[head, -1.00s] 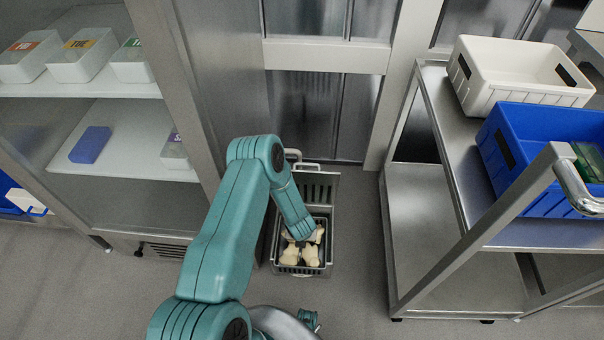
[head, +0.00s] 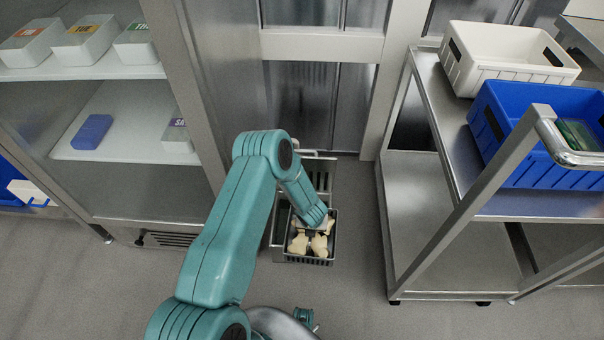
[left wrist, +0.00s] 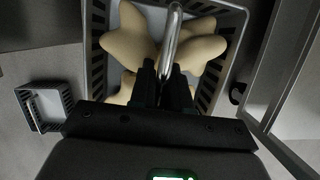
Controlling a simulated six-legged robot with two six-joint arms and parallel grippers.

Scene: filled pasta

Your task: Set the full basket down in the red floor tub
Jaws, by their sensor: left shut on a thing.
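A dark grey slatted basket (head: 331,245) holds several pale, lobed pasta pieces (head: 300,243). It is low in the middle of the head view, in front of my arm's end. My left gripper (left wrist: 166,82) is shut on the basket's shiny metal handle (left wrist: 173,35), and the pasta lies around and below its fingers. In the left wrist view the basket's rim (left wrist: 235,12) frames the pasta. I cannot tell how high the basket is off the floor. No red tub is in view. My right gripper is not in view.
A grey slatted container (head: 322,178) stands right behind the basket. A steel trolley (head: 415,220) with a white crate (head: 510,55) and a blue crate (head: 530,130) is at the right. A shelf unit (head: 120,195) is at the left. Floor is bare in front.

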